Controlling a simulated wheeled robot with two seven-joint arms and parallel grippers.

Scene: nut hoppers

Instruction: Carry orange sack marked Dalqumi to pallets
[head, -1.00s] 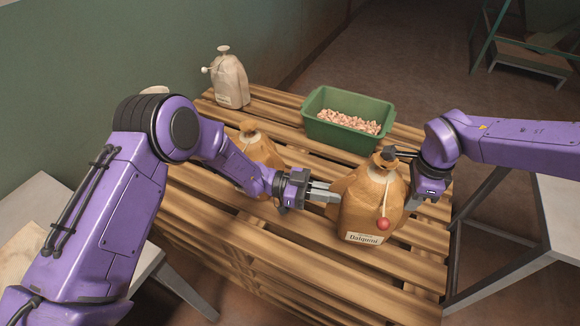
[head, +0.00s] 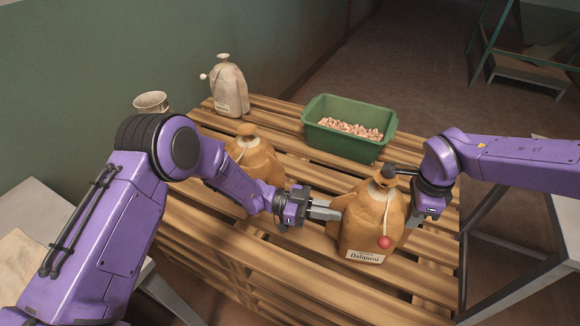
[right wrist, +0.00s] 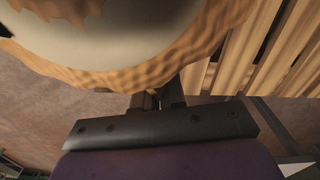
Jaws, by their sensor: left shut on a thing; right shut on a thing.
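The orange sack marked Dalqumi (head: 366,222) is upright over the right front part of the wooden pallets (head: 290,262), with its label facing me and a red ball hanging at its front. Whether it touches the slats I cannot tell. My left gripper (head: 326,210) is shut on the sack's left side. My right gripper (head: 408,212) is shut on its right side; its fingertips are mostly hidden behind the sack. In the right wrist view the sack (right wrist: 130,70) fills the top, close against the right gripper (right wrist: 158,98).
Another orange sack (head: 254,160) stands on the pallets behind my left arm. A pale sack (head: 229,92) stands at the back left, and a green bin (head: 345,140) of pinkish nuts at the back right. A pale round container (head: 151,102) is at the left. Pale tables flank the pallets.

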